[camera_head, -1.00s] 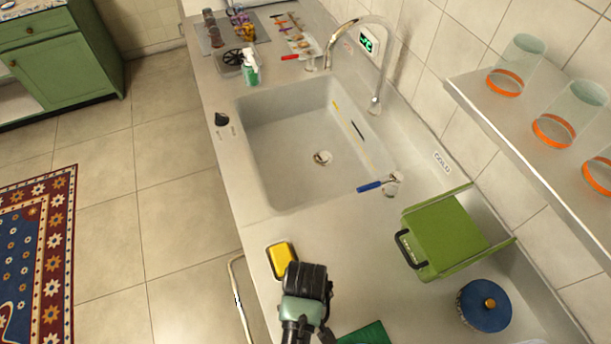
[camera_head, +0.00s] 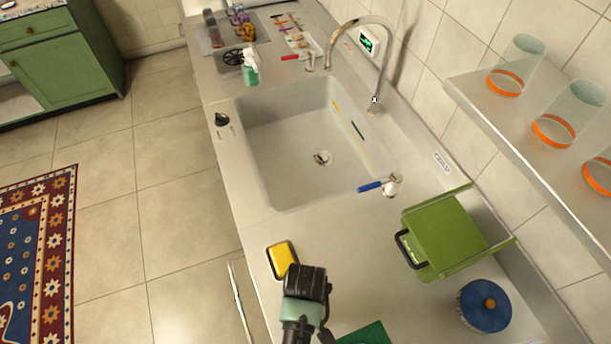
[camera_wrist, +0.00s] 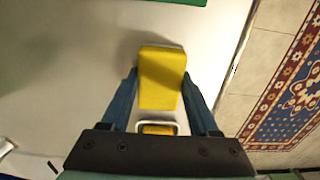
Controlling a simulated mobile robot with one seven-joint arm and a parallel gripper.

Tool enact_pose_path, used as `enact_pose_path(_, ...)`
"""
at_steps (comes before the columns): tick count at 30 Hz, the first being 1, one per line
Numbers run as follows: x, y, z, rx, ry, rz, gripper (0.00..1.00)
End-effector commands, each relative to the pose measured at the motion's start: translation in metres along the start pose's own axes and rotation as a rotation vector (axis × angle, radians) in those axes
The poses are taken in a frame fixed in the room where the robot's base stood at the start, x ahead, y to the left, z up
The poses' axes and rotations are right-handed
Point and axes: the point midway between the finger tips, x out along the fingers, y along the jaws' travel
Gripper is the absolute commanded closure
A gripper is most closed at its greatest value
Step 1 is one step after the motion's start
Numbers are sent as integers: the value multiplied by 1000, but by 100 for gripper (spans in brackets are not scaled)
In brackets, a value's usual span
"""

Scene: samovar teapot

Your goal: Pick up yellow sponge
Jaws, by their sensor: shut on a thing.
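The yellow sponge (camera_wrist: 161,77) is a rounded block between the two blue fingers of my gripper (camera_wrist: 160,82) in the wrist view. The fingers are shut on its sides. Below it in that view, a pale-rimmed dish (camera_wrist: 174,126) shows more yellow inside, partly hidden by my gripper's body. In the head view, a yellow block with a dark edge (camera_head: 281,258) shows on the counter just beyond my gripper (camera_head: 304,282). I cannot tell whether it is the held sponge. My fingertips are hidden there.
The sink (camera_head: 300,150) lies beyond, with a blue-handled brush (camera_head: 370,187) on its near edge. A green cloth (camera_head: 366,334) lies close by. The counter between my gripper and the rack is clear.

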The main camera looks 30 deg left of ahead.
Motion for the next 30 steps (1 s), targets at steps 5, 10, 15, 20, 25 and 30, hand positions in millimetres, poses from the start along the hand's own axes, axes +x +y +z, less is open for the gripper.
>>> enact_pose_path(5,-4,0,0,0,1,1,100)
enact_pose_path(10,-28,1,-1,1,4,2,100)
enact_pose_path(15,-62,1,-1,1,5,3,100)
enact_pose_path(20,-87,1,-1,0,3,2,100)
enact_pose_path(25,-100,0,-1,0,2,1,100)
enact_pose_path(30,-101,0,0,0,0,0,100)
